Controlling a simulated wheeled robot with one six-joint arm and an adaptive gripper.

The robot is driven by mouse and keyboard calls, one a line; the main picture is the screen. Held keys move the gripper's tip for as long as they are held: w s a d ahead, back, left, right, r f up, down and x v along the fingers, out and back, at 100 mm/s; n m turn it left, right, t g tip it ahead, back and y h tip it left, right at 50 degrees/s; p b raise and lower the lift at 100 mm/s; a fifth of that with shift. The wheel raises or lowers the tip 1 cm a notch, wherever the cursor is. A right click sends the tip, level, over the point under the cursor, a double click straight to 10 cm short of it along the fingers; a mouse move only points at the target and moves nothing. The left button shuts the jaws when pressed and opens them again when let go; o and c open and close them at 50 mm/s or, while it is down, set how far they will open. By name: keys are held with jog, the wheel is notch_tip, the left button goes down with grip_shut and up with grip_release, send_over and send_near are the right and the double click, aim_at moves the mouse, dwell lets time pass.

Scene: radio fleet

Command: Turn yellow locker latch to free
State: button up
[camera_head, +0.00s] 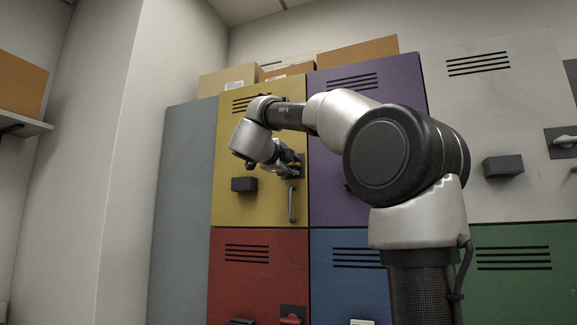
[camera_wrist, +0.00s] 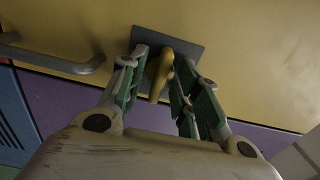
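The yellow locker (camera_head: 232,130) is shut, at the upper left of the locker bank. Its latch (camera_wrist: 160,78) is a yellow lever on a grey plate (camera_wrist: 190,46), in the wrist view. The lever points down and slightly left in that picture. My gripper (camera_wrist: 162,72) has one green-padded finger on each side of the lever. The fingers look apart, with small gaps beside the lever; any light contact is hard to tell. In the head view my gripper (camera_head: 292,167) is at the right side of the yellow door and mostly hides the latch.
A grey bar handle (camera_head: 291,204) is just below the latch; it also shows in the wrist view (camera_wrist: 60,62). A dark box (camera_head: 244,184) sticks out left of it. The purple locker (camera_head: 325,190) adjoins on the right, the red locker (camera_head: 258,278) below.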

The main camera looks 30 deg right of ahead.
grip_shut()
jog(key=shift+m, duration=0.4)
jog(key=m, duration=0.3)
jog(key=shift+m, duration=0.3)
jog(key=m, duration=0.4)
jog(key=shift+m, duration=0.3)
jog(key=m, duration=0.4)
jog(key=shift+m, duration=0.3)
jog(key=shift+f+m, duration=0.1)
jog(key=shift+m, duration=2.1)
